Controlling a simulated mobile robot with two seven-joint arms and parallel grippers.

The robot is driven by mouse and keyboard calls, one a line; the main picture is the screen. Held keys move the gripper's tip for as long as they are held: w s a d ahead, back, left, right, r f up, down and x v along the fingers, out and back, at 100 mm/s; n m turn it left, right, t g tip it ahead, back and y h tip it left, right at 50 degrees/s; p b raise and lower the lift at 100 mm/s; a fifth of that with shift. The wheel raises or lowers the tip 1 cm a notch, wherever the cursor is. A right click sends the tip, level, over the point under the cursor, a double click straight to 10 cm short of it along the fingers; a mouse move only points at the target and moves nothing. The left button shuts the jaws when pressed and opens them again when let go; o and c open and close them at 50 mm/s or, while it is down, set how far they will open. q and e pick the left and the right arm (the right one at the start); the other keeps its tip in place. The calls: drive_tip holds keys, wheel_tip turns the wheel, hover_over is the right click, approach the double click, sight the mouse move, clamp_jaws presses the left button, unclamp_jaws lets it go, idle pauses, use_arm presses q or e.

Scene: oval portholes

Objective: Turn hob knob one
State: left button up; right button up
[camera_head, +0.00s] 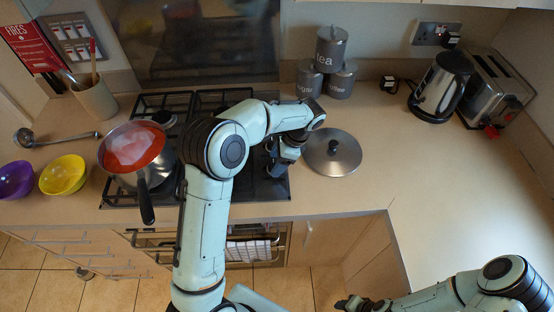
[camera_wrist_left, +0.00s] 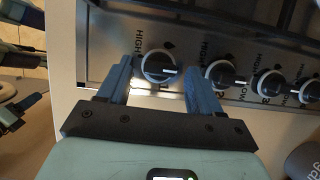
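Hob knob one (camera_wrist_left: 158,66) is a round black knob with a pale pointer line, on the steel panel in the left wrist view. My left gripper (camera_wrist_left: 160,72) is open, with one blue-grey finger on each side of this knob; I cannot tell whether they touch it. In the head view my left gripper (camera_head: 285,158) is over the right part of the black hob (camera_head: 262,188), and my arm hides part of the hob. My right gripper (camera_head: 352,303) is low at the bottom edge, far from the hob, its fingers unclear.
Further knobs (camera_wrist_left: 222,73) stand to the right along the panel. A saucepan (camera_head: 143,178) with red contents sits on the hob's left, its handle jutting forward. A lid (camera_head: 332,152) lies right of the hob. Canisters (camera_head: 331,48) stand behind. The right counter (camera_head: 460,190) is clear.

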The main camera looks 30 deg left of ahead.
use_arm(q)
drive_tip(key=v, duration=1.3)
drive_tip(key=shift+r, duration=0.15)
drive_tip(key=shift+d, duration=0.1)
